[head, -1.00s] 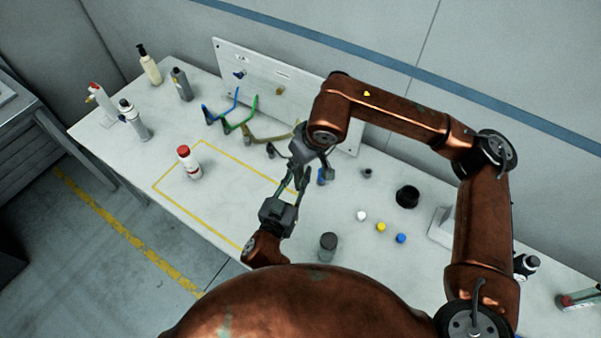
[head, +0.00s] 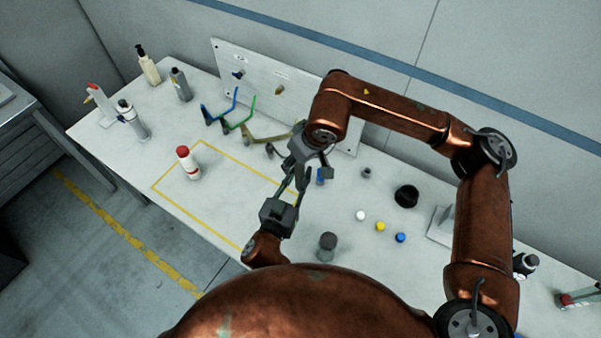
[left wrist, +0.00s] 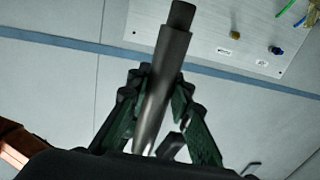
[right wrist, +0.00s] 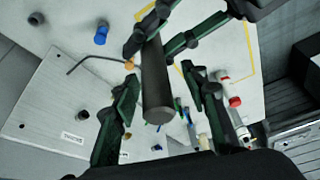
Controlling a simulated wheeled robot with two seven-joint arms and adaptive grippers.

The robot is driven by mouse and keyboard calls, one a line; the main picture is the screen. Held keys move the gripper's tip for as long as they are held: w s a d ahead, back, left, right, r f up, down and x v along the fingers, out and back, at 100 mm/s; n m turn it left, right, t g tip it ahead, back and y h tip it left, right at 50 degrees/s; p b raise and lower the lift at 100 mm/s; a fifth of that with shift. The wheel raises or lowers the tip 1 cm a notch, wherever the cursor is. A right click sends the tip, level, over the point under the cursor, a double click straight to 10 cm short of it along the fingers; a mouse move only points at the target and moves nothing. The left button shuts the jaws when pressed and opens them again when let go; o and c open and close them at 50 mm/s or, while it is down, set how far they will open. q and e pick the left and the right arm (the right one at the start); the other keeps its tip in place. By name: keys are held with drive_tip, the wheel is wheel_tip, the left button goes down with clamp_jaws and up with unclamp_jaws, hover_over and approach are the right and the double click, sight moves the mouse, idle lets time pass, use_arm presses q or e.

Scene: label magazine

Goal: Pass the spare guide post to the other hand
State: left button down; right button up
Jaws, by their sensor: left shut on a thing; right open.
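The spare guide post is a dark grey cylinder with a narrower stepped end. It shows in the left wrist view (left wrist: 163,95), held between the fingers of my left gripper (left wrist: 164,80). In the right wrist view the post (right wrist: 155,85) points its flat end toward my right palm. It lies between the spread fingers of my right gripper (right wrist: 160,80), which is open; a gap shows beside the right-hand finger. In the head view my left gripper (head: 292,190) and right gripper (head: 304,170) meet above the table, and the post is mostly hidden by fingers.
The white table (head: 335,280) lies below. A dark cylinder (head: 327,246), small white, yellow and blue caps (head: 380,226) and a black ring (head: 406,195) stand to the right. A red-capped bottle (head: 187,162) stands left in a yellow outline. An upright panel (head: 290,88) is behind.

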drive_tip(key=v, duration=1.1)
drive_tip(key=shift+r, duration=0.3)
drive_tip(key=shift+s, duration=0.1)
